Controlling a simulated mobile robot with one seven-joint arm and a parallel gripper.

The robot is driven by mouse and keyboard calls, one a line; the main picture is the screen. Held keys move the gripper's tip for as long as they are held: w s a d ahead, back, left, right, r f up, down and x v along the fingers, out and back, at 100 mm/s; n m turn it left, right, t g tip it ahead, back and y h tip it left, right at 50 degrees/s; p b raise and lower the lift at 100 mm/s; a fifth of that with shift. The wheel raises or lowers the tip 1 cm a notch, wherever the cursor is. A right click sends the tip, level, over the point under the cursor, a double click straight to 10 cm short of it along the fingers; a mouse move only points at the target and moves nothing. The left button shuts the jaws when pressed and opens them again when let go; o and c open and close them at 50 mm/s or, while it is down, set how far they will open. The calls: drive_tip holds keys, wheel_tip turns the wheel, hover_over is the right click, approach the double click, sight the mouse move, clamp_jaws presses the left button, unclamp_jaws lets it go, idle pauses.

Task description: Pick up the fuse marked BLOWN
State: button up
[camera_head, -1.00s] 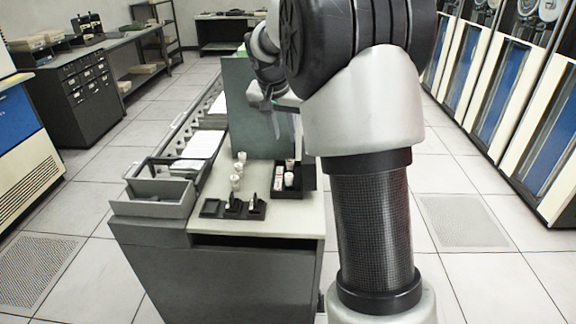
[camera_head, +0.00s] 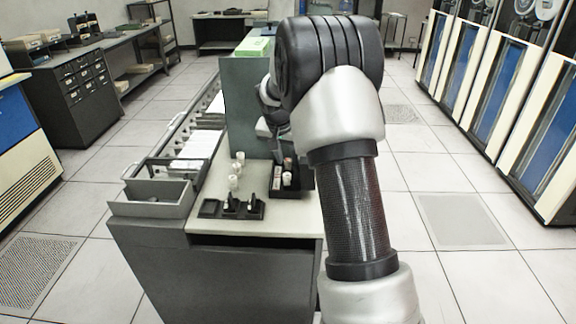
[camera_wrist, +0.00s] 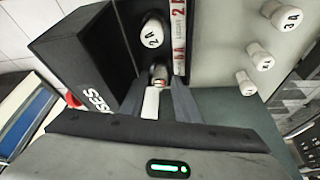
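A black tray (camera_head: 291,193) stands at the right edge of the bench top with several small fuses in it. In the wrist view the black tray (camera_wrist: 75,62) holds a white fuse (camera_wrist: 151,33) marked 2A and a red-and-white labelled strip (camera_wrist: 179,30). My gripper (camera_wrist: 160,92) points into the tray, with its dark fingers on either side of a white fuse with a metal cap (camera_wrist: 158,75). I cannot tell if they press on it. No BLOWN marking is legible.
Several white fuses (camera_head: 233,183) stand on the bench top (camera_head: 213,186) left of the tray; one (camera_wrist: 286,18) is marked 3A. A black holder block (camera_head: 232,208) lies near the front edge. A tall grey-green panel (camera_head: 246,105) rises behind.

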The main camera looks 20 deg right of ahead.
drive_tip(key=shift+c, duration=0.2)
clamp_jaws()
